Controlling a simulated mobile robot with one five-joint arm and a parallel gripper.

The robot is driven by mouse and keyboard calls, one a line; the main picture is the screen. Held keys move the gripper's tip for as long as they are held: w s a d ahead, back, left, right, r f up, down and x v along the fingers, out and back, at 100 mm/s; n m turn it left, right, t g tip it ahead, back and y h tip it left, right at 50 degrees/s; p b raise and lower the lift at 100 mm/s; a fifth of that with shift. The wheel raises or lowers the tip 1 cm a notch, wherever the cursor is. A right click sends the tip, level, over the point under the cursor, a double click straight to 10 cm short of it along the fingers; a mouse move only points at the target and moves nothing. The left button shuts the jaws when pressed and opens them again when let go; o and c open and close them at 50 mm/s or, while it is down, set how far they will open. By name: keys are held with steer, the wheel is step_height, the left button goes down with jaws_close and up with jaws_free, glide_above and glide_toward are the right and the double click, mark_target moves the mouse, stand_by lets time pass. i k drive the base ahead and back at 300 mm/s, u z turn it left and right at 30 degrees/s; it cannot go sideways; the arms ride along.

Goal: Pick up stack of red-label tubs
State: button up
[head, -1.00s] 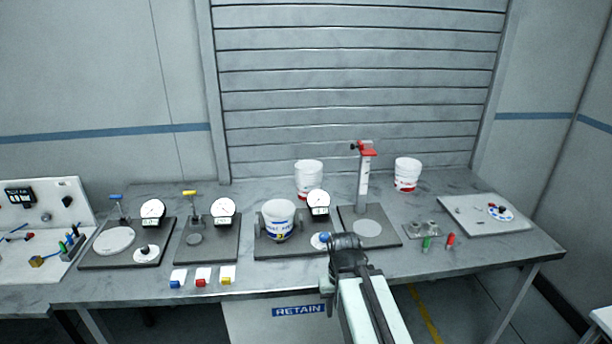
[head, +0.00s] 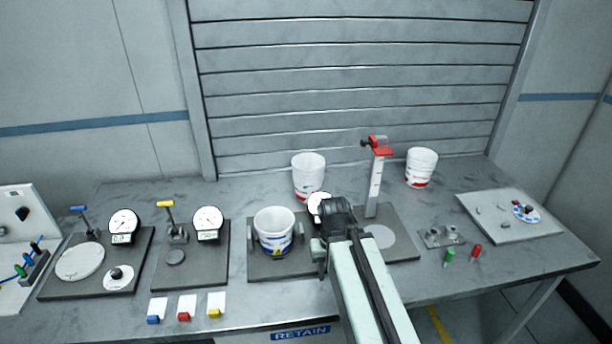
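Two white tubs with red labels stand at the back of the bench in the head view. One red-label tub (head: 307,172) stands behind the middle fixture, left of the red-topped post. The other red-label tub (head: 421,168) stands to the right of that post. A white tub with a blue label (head: 273,231) sits in the middle fixture, in front of the first red-label tub. My gripper (head: 322,246) is at the end of my arm, over the right side of the middle fixture. Its fingers are largely hidden, so its opening cannot be made out.
A red-topped post (head: 376,185) stands on a dark plate between the red-label tubs. Dial-gauge fixtures (head: 124,225) fill the left. A metal block (head: 441,237), green and red pegs and a grey panel (head: 512,215) lie right. Small coloured blocks (head: 184,315) line the front edge.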

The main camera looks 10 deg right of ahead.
mark_target(309, 168)
steer(key=u, duration=3.2)
steer(key=k, duration=0.95)
steer(key=z, duration=0.95)
steer(key=i, duration=1.05)
steer(key=u, duration=0.05)
